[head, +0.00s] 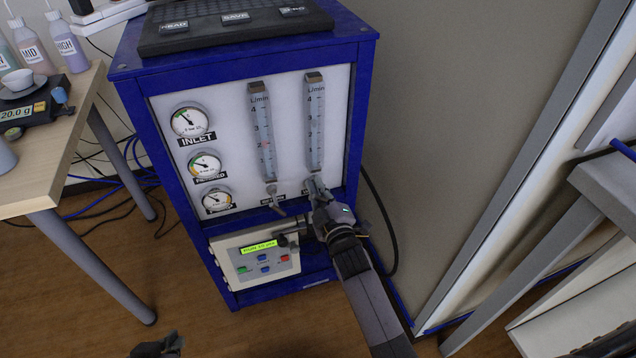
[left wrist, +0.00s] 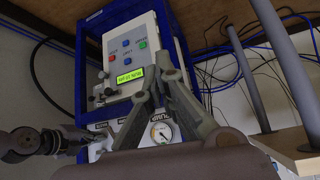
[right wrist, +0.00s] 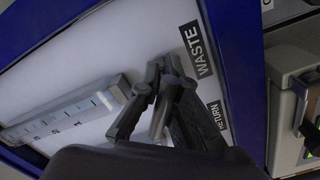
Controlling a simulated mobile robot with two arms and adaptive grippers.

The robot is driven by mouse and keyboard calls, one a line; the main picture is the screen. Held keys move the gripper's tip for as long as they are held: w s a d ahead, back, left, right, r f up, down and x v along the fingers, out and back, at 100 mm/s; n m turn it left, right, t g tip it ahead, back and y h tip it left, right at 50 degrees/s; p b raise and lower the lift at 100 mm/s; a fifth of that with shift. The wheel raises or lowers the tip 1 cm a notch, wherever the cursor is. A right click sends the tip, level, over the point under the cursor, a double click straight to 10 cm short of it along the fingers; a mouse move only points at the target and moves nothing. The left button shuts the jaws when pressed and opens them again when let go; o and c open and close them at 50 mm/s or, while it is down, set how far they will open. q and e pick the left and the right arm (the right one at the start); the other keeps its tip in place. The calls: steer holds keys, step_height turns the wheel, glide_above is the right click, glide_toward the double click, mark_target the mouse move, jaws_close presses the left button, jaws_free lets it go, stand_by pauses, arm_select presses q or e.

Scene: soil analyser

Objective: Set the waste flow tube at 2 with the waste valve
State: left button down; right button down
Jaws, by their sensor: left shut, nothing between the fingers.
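The waste flow tube (head: 314,120) is the right one of two upright scaled tubes on the white panel; I cannot make out its float. The WASTE label (right wrist: 196,50) shows in the right wrist view. My right gripper (head: 316,185) is at the waste valve below this tube and mostly hides it. In the right wrist view its fingers (right wrist: 163,68) come close together by the label; their grip on the valve is unclear. My left gripper (head: 165,345) is low at the front, shut and empty; its fingers (left wrist: 163,65) show in the left wrist view.
The left flow tube (head: 261,130) has a reddish float and a grey valve (head: 274,196) below it. Gauges (head: 190,122) line the panel's left. A control box (head: 255,258) with a lit display sits below. A wooden table (head: 60,150) stands left, a beige wall (head: 450,120) right.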

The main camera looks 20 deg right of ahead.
arm_select(q)
steer(key=shift+s+a+f+g, duration=0.2)
steer(key=shift+s+f+g, duration=0.15)
steer(key=shift+s, duration=0.25)
steer(key=shift+s+a+f+g, duration=0.25)
steer(key=shift+s+g, duration=0.1)
steer(key=shift+s, duration=0.25)
arm_select(e)
steer(key=shift+s+a+f+m, duration=0.1)
steer(key=shift+a+f+m, duration=0.1)
steer(key=shift+f+m, duration=0.2)
steer(key=c, duration=2)
jaws_free()
steer(key=shift+r, duration=0.1)
steer(key=shift+o, duration=1.2)
steer(key=shift+r, duration=0.15)
steer(key=s, duration=1.2)
steer(key=shift+d, duration=0.25)
